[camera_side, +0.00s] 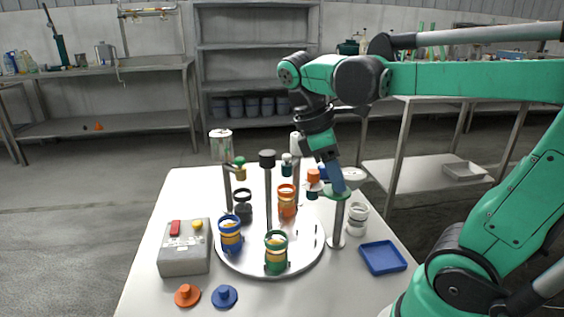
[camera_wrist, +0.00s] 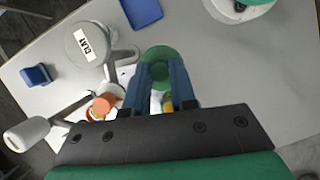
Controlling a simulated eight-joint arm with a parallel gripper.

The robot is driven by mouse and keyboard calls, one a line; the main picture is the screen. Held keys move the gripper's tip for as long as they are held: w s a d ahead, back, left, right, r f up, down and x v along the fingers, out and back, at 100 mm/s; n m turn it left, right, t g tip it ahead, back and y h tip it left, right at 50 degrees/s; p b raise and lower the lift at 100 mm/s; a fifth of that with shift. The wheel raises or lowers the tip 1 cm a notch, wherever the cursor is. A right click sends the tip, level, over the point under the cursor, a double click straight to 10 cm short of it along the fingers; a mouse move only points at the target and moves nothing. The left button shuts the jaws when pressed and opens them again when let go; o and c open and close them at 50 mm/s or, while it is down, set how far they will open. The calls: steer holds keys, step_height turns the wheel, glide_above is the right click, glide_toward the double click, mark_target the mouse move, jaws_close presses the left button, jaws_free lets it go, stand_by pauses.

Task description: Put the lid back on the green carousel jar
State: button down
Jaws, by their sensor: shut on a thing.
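My gripper (camera_side: 334,186) is shut on a green lid (camera_side: 322,193), held above the right side of the white carousel (camera_side: 313,250). In the wrist view the lid (camera_wrist: 158,56) is a round green disc at the tips of my blue fingers. The green jar (camera_side: 276,252) stands upright on the carousel's front edge, with a yellowish band and no lid on it. The lid is apart from the jar, higher and to its right. I cannot make out the jar surely in the wrist view.
Blue (camera_side: 230,235), orange (camera_side: 287,201) and dark jars (camera_side: 243,206) share the carousel around a central post (camera_side: 267,190). Stands with heads rise around it. A button box (camera_side: 185,247), orange lid (camera_side: 187,295), blue lid (camera_side: 224,297) and blue tray (camera_side: 383,258) lie on the table.

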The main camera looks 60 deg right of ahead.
steer(key=w+a+f+n+t+h, duration=0.1)
steer(key=w+a+f+n+t, duration=0.2)
steer(key=n, duration=0.4)
steer(key=w+a+f+n+t+h, duration=0.1)
steer(key=w+a+n+t, duration=0.1)
steer(key=w+n, duration=0.45)
steer(key=shift+n, duration=0.45)
steer(key=shift+s+f, duration=0.2)
steer(key=shift+f, duration=0.75)
steer(key=shift+s+f, duration=0.25)
steer(key=shift+f, duration=0.65)
steer(key=shift+s+f, duration=0.2)
steer(key=shift+f, duration=0.75)
steer(key=shift+f, duration=0.15)
steer(key=shift+c, duration=0.8)
jaws_free()
step_height(320, 180, up, 7)
